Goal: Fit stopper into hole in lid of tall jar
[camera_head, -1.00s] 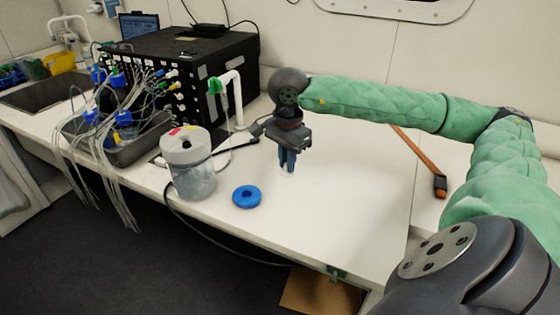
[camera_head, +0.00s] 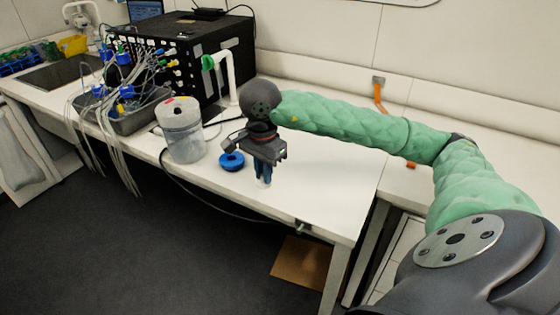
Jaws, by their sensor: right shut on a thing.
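The tall jar (camera_head: 184,143) is a clear, greyish cylinder standing upright on the white bench. Its pale lid (camera_head: 178,104) carries small coloured marks; a hole in it is too small to make out. My right gripper (camera_head: 264,178) points down over the bench, to the right of the jar and apart from it. Its blue fingers are shut on a small whitish thing (camera_head: 263,185), likely the stopper, mostly hidden between the fingertips. I cannot tell whether it touches the bench. My left gripper is not in view.
A black box (camera_head: 222,55) with a white pipe (camera_head: 224,78) and a grey tray (camera_head: 135,115) of tubing stand behind and left. A dark cable runs around the jar. Bench is clear right of the gripper.

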